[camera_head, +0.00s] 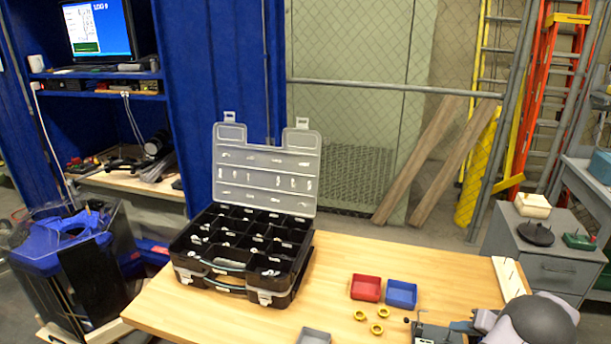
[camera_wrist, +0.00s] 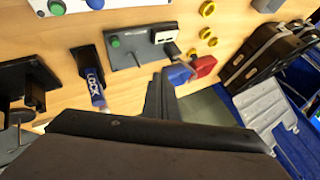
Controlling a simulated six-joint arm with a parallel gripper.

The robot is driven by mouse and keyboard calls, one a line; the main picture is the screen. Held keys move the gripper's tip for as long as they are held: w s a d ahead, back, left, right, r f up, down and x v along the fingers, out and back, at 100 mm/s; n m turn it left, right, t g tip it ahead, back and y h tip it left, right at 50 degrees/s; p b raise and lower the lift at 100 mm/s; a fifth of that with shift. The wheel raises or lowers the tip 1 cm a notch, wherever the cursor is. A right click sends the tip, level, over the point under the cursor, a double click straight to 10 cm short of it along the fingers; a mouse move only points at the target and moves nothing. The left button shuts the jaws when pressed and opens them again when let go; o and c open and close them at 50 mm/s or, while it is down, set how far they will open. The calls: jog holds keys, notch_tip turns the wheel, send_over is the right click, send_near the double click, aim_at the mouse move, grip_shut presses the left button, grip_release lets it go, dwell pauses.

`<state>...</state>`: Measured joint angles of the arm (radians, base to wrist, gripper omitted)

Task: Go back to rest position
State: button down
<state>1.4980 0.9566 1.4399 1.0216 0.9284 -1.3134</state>
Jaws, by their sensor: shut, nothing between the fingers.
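My gripper (camera_wrist: 158,98) shows in the wrist view as a dark finger shape rising from a large dark body across the bottom. It is shut and empty, above the wooden table. In the head view, a rounded dark grey part of my arm stands at the lower right; the fingertips cannot be made out there. The red bin (camera_head: 365,287) and blue bin (camera_head: 401,294) sit side by side on the table. In the wrist view, the blue bin (camera_wrist: 180,73) and red bin (camera_wrist: 203,67) show just beyond the finger.
An open black organizer case (camera_head: 240,250) with a raised clear lid (camera_head: 265,165) stands at the table's left. Yellow rings (camera_head: 377,328) lie near the bins. In the wrist view, a blue LOCK bottle (camera_wrist: 94,88) and a green-button panel (camera_wrist: 125,52) stand close by. The table's middle is mostly clear.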

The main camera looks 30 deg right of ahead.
jog(key=w+a+r+n+g+y, duration=0.15)
jog(key=w+a, duration=0.25)
jog(key=a, duration=0.5)
jog(key=w+a+r+n+g+y, duration=0.15)
jog(key=w+a, duration=0.35)
jog(key=a, duration=0.5)
jog(key=w+a+r+n+g+y, duration=0.1)
jog(key=w+a+r+n+g, duration=0.2)
jog(key=a, duration=0.6)
jog(key=s+a+r+n+g+h, duration=0.1)
jog(key=s+a, duration=0.4)
jog(key=a, duration=0.6)
jog(key=s+a+r+n+g+h, duration=0.1)
jog(key=s+a+n+h, duration=0.1)
jog(key=s+a, duration=0.4)
jog(key=a+n, duration=0.1)
jog(key=a, duration=0.4)
jog(key=shift+a+g, duration=0.25)
jog(key=shift+g, duration=0.15)
jog(key=shift+w, duration=0.1)
